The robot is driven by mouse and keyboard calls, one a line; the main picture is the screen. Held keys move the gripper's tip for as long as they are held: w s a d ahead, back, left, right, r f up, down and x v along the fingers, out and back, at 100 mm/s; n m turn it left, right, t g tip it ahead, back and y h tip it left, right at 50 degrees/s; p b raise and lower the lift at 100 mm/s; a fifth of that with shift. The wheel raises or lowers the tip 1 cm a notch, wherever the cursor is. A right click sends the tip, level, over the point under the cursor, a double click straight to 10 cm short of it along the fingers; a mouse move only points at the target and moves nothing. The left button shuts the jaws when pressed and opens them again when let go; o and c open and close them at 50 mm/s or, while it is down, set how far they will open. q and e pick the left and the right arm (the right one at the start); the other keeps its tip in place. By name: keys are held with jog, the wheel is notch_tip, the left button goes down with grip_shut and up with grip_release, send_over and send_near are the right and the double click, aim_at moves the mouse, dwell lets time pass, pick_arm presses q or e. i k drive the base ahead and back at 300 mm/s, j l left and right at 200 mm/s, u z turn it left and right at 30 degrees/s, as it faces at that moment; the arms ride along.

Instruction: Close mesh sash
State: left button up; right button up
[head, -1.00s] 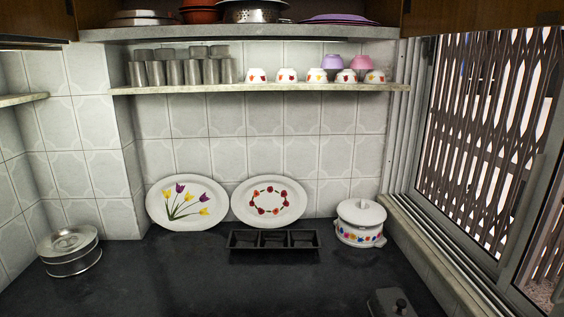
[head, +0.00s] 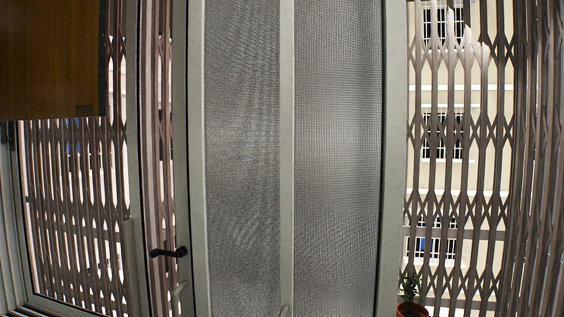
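The mesh sash (head: 240,150) fills the middle of the head view, a grey fine-mesh panel in a pale frame. A second mesh panel (head: 337,150) stands directly to its right, parted from it by a pale upright (head: 287,150). To the right of the mesh is an opening through which the folding metal grille (head: 470,160) shows without mesh in front. A small pale handle (head: 284,311) shows at the bottom of the middle upright. Neither of my grippers is in view.
A dark lever handle (head: 168,252) sits on the frame left of the mesh. A wooden cabinet (head: 50,60) juts in at upper left. A potted plant (head: 411,295) stands at the bottom, right of the mesh. A building shows beyond the grille.

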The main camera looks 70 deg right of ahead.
aim_at(249, 268)
jog(key=z, duration=2.2)
